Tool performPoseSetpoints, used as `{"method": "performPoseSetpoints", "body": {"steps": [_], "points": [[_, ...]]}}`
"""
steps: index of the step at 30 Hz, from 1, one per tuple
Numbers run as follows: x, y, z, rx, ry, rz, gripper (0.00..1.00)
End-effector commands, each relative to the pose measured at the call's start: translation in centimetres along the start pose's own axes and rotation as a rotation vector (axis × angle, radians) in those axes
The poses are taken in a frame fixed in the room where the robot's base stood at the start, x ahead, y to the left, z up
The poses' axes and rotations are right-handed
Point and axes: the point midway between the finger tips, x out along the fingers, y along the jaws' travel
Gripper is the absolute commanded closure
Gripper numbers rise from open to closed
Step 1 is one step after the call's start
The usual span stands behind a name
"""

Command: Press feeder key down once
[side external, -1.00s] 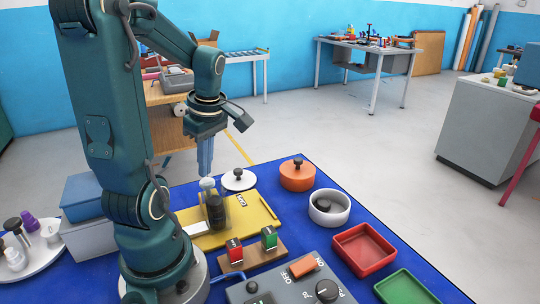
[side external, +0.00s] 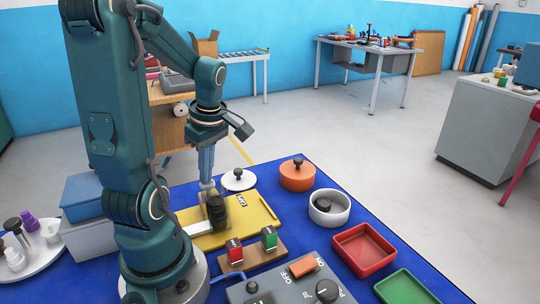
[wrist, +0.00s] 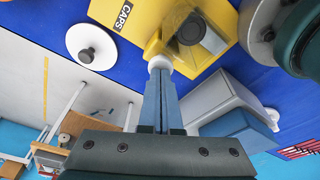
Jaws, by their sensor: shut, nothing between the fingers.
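The yellow feeder (side external: 250,222) lies on the blue mat, with a clear holder of black caps (side external: 217,210) on it. In the wrist view the feeder (wrist: 140,22) carries a CAPS label. Its pale round key (wrist: 159,64) sticks out at the edge nearest my gripper. My gripper (side external: 207,180) points straight down over the key, beside the cap holder. Its blue fingers are shut and empty. In the wrist view the fingertips (wrist: 160,73) overlap the key; they appear to touch it, but I cannot tell how far it is pressed.
A white lid (side external: 238,181) lies just behind the feeder. A red and green switch block (side external: 254,254) and a grey control panel (side external: 290,288) stand in front. An orange pot (side external: 297,178), a white pot (side external: 318,217) and a red tray (side external: 346,239) stand right.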

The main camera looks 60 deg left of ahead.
Motion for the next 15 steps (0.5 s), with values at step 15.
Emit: {"method": "performPoseSetpoints", "body": {"steps": [15], "points": [[0.99,-0.09,0.27,0.002,-0.002,-0.002,1.00]]}}
